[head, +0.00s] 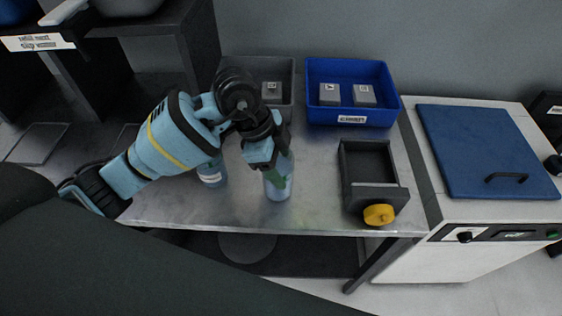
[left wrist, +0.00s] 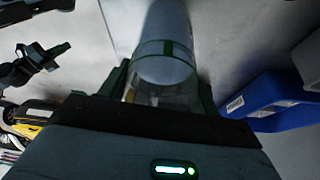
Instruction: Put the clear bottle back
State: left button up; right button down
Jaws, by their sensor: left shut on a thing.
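A clear, bluish bottle (head: 278,185) with a green band is upright over the front part of the metal table. My left gripper (head: 270,155) is shut on its upper part from above. The held bottle (left wrist: 165,55) also shows between the fingers in the left wrist view. I cannot tell whether its base touches the table. A second bluish bottle (head: 212,175) with a white label stands to its left, partly hidden by my left arm. My right gripper does not show in the head view.
A grey bin (head: 291,80) and a blue bin (head: 395,105) hold small grey boxes at the back. An open dark tray (head: 392,190) with a yellow knob (head: 379,214) is to the right. A blue-lidded white unit (head: 490,150) stands beyond. Table between bottle and tray is clear.

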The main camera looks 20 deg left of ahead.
pick_arm(q)
jog(key=o, duration=1.3)
jog(key=shift+f, duration=0.1)
jog(key=p+v, duration=0.1)
jog(key=v, duration=1)
jog(key=shift+a+r, duration=0.25)
jog(key=shift+r, duration=0.35)
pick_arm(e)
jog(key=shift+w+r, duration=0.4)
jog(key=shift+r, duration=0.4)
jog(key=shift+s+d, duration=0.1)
